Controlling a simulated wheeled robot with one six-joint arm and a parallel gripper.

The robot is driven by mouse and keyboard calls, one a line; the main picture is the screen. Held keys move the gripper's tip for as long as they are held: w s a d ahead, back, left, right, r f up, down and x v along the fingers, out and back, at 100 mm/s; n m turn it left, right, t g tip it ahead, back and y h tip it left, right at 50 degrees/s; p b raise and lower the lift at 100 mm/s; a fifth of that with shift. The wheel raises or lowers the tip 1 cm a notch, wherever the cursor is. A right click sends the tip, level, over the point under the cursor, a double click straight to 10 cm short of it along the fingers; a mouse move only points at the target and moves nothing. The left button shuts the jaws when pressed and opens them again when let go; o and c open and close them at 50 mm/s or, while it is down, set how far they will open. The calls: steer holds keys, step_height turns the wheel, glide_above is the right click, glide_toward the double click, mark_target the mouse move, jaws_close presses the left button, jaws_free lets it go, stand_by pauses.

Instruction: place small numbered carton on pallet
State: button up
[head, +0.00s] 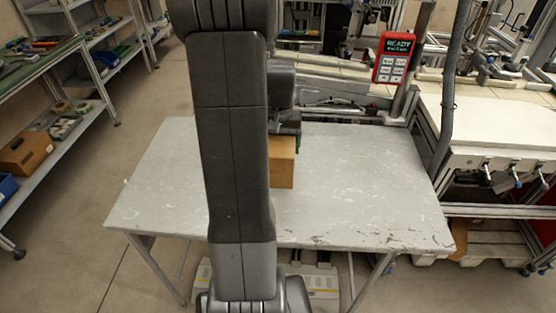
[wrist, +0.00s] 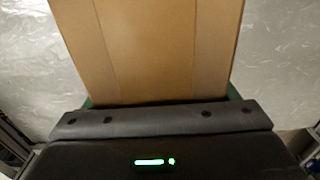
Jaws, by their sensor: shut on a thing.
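The small brown carton (head: 282,165) is partly hidden behind my arm, over the middle of the grey worn table (head: 355,190). No number shows on the faces I see. In the wrist view the carton (wrist: 160,50) fills the top middle, with two darker bands along it. My gripper (head: 287,133) is shut on the carton; its green finger pads show at both sides of it in the wrist view (wrist: 160,102). I cannot tell whether the carton touches the table. A wooden pallet (head: 490,238) lies on the floor under the right bench.
The table is clear around the carton. A red READY panel (head: 393,57) stands on a post at the table's back right. A workbench (head: 490,120) with fixtures adjoins on the right. Shelves at left hold a brown box (head: 25,152).

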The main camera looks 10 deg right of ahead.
step_height(320, 180, down, 9)
steer(key=shift+s+r+p, duration=0.1)
steer(key=shift+r+p, duration=0.05)
steer(key=shift+p, duration=0.2)
steer(key=shift+f, duration=0.25)
steer(key=o, duration=1.3)
steer(key=shift+r, duration=0.1)
